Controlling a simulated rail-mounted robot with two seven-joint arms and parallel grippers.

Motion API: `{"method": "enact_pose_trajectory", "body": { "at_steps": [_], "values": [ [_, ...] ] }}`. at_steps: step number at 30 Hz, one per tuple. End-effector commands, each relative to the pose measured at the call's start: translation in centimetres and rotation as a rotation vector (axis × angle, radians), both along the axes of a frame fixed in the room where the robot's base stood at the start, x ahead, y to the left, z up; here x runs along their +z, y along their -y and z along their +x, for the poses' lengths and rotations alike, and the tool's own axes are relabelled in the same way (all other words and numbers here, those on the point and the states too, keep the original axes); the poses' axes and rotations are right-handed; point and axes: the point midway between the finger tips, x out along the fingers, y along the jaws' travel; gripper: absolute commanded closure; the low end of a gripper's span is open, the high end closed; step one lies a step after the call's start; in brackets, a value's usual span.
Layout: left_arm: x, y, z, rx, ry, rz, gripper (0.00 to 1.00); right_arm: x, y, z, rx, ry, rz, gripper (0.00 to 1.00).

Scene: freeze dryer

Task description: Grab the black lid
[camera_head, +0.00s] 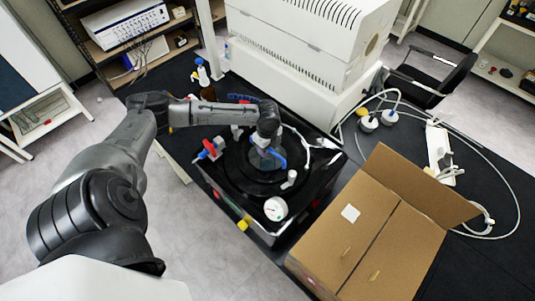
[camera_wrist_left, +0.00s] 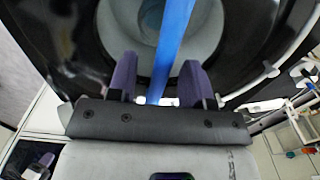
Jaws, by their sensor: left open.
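The black lid (camera_head: 240,178) appears as a round black disc on top of the black freeze dryer unit (camera_head: 275,222), in the middle of the head view. My left gripper (camera_head: 266,156) points down over its centre, beside a blue part (camera_head: 281,160). In the left wrist view, my left gripper (camera_wrist_left: 158,80) is open, with its two dark purple fingers apart. A blue strip (camera_wrist_left: 172,40) runs between the fingers in that picture. A clear round opening with a dark rim (camera_wrist_left: 85,40) lies beyond.
A white gauge (camera_head: 275,209) and a red-blue valve (camera_head: 210,149) sit around the lid. An open cardboard box (camera_head: 345,245) stands close at the right. A large white machine (camera_head: 310,50) is behind. Small bottles (camera_head: 203,76) and loose cables lie on the black bench.

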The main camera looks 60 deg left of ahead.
Motion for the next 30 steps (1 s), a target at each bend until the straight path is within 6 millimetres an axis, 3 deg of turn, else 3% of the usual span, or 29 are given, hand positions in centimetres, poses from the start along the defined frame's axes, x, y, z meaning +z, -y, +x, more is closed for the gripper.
{"method": "enact_pose_trajectory", "body": {
  "at_steps": [28, 30],
  "values": [
    [-0.46, -0.01, 0.00, 0.000, 0.000, 0.000, 0.54, 0.49, -0.25, 0.02, -0.006, 0.000, 0.008, 1.00],
    [-0.45, -0.01, 0.01, 0.000, 0.000, 0.000, 0.61, 0.49, -0.25, 0.02, -0.006, 0.000, 0.008, 1.00]
  ]
}}
